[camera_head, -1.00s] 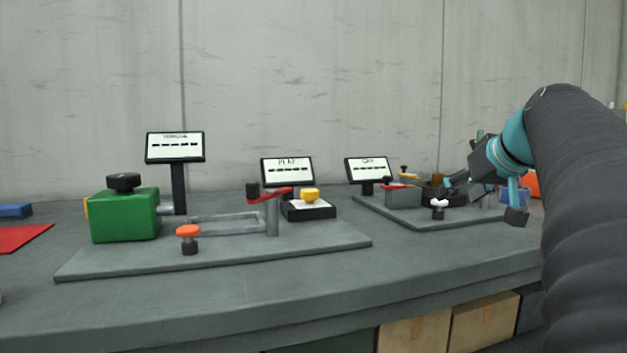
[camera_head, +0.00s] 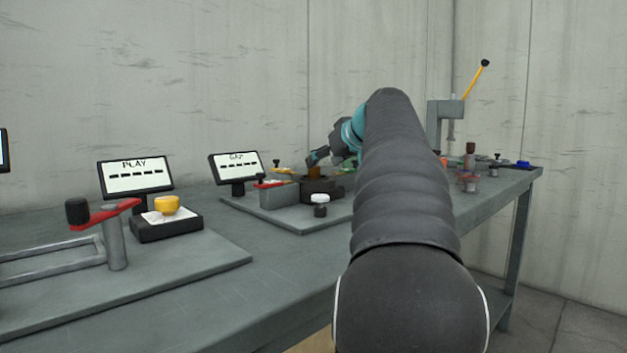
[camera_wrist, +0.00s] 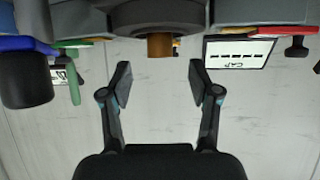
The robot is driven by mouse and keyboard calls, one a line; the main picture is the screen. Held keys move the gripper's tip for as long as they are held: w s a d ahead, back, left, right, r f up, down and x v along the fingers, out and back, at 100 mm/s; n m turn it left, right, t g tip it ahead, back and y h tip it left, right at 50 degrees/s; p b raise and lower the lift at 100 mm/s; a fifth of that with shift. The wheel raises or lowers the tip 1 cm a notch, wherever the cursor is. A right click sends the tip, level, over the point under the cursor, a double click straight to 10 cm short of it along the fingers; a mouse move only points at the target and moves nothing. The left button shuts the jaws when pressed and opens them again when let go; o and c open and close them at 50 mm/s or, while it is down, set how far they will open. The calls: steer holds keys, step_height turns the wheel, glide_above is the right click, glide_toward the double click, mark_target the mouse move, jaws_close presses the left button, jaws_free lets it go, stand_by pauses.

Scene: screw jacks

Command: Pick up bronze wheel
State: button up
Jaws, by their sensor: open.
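A small bronze-brown round piece (camera_head: 315,172), which looks like the bronze wheel, sits on a dark round block (camera_head: 322,190) beside the GAP display. In the wrist view, which is upside down, the bronze piece (camera_wrist: 160,46) juts from the dark block (camera_wrist: 158,16) at the top middle. My gripper (camera_wrist: 160,82) is open and empty, its two fingers on either side of the bronze piece's line, with the tips just short of it. In the head view my gripper (camera_head: 318,157) is close by the piece; my arm hides part of the bench behind.
The GAP display (camera_head: 235,168) stands behind a grey block (camera_head: 278,195) with a red lever. The PLAY display (camera_head: 135,176) and a yellow knob (camera_head: 167,205) are at left. A press with a yellow lever (camera_head: 476,80) stands at right.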

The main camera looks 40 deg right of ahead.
mark_target(314, 176)
steer(key=shift+x, duration=2.85)
steer(key=shift+r, duration=0.15)
steer(key=shift+c, duration=0.3)
jaws_close()
